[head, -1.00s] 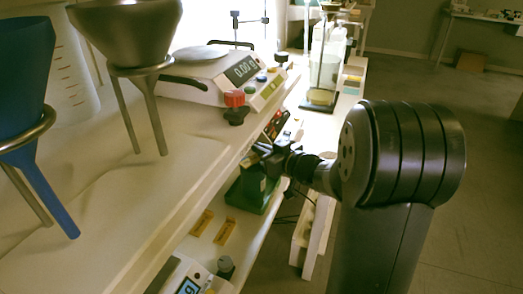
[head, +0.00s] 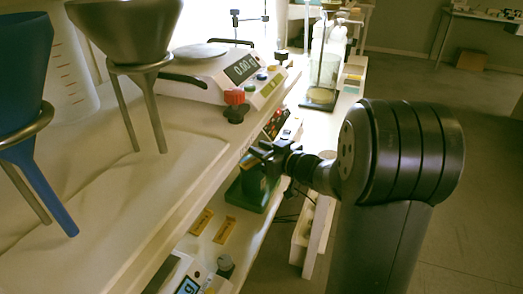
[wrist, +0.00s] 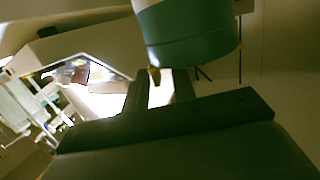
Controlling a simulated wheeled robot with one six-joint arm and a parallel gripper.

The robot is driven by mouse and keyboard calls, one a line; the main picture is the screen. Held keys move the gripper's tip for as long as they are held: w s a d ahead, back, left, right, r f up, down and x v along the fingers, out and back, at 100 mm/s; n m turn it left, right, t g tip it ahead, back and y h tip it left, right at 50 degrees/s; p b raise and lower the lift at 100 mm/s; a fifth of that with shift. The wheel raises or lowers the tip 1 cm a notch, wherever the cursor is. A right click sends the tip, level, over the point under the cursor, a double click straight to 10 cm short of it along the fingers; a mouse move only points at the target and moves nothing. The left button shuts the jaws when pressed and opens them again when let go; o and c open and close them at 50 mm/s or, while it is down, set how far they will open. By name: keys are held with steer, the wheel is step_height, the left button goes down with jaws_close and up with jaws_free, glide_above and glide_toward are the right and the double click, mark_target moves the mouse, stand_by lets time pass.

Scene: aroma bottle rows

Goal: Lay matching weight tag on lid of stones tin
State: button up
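In the head view my gripper (head: 256,156) is over the lower shelf, in front of the upper shelf's edge, above a green object (head: 247,194) that it partly hides. In the wrist view my fingers (wrist: 158,88) stand apart with a bright gap between them, and I see nothing clearly held. Two flat yellow tags, one (head: 201,221) left of the other (head: 225,230), lie on the lower shelf. Their markings and any tin label are unreadable.
A scale (head: 215,75) with a red knob (head: 234,97), a metal funnel on a stand (head: 125,30) and a blue funnel (head: 22,90) occupy the upper shelf. Another scale (head: 180,275) is low at the front. A glass vessel (head: 322,75) stands farther back.

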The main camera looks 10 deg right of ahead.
steer(key=p+v, duration=0.2)
steer(key=v, duration=1)
steer(key=shift+r, duration=0.15)
steer(key=b+x, duration=0.1)
steer(key=x, duration=0.7)
steer(key=b+x, duration=0.1)
steer(key=x, duration=0.3)
steer(key=shift+w+a+f+b, duration=0.1)
steer(key=shift+f+b, duration=0.2)
steer(key=shift+f, duration=0.05)
steer(key=shift+r, duration=0.4)
